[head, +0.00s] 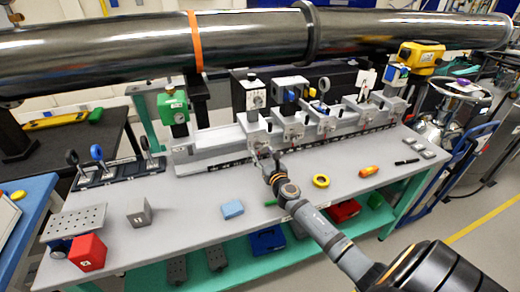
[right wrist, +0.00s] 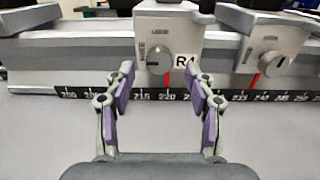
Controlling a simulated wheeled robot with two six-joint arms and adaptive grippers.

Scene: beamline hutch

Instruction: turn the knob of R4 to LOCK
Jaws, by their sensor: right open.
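The R4 knob (right wrist: 158,62) is a round grey dial on the front of a pale carriage (right wrist: 178,27), with an R4 label (right wrist: 184,62) at its right. Small lettering stands above the knob and to its left; it is too blurred to read surely. The dark mark on the knob points left. My right gripper (right wrist: 160,82) is open and empty, its fingers below and to either side of the knob, apart from it. In the head view my right gripper (head: 272,160) is in front of the leftmost carriage (head: 257,132). My left gripper is not in view.
A second knobbed carriage (right wrist: 272,48) stands close at the right on the same rail, above a black scale strip (right wrist: 215,95). A black pipe (head: 100,45) runs above.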

